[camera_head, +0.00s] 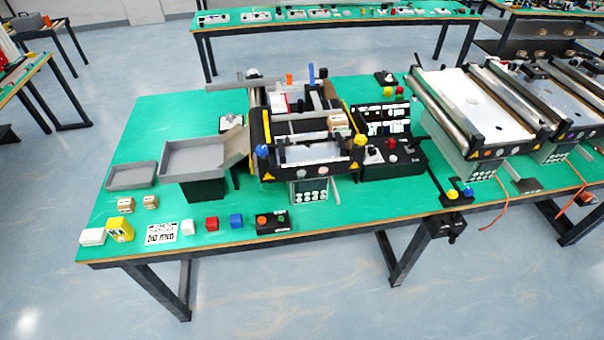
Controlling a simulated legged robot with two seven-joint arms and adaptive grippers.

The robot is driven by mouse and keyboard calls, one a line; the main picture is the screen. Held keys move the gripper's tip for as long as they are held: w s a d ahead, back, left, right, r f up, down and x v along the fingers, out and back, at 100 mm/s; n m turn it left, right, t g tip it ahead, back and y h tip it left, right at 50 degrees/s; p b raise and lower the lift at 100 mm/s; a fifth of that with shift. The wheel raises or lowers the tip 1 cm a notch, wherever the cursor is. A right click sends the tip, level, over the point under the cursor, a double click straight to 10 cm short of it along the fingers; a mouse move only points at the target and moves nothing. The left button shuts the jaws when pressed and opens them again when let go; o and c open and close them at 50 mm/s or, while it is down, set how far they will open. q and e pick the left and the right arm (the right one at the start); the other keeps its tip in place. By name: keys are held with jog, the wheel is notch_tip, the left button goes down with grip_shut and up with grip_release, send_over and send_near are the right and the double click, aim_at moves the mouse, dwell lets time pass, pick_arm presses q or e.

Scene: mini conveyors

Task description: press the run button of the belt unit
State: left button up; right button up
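The belt unit (308,152) stands in the middle of the green table, with black side frames, a pale belt and yellow and blue knobs at its near corners. A small black button box (285,228) lies at the table's front edge, with an orange-red button (262,220) and a green button (280,218). A black control box (405,168) with a display panel stands right of the unit and carries a red knob and other controls. I cannot read which button is marked run. Neither of my grippers is in view.
Grey trays (130,176) sit left of the unit. More conveyors (475,110) stand at the right. The table's left rear is clear.

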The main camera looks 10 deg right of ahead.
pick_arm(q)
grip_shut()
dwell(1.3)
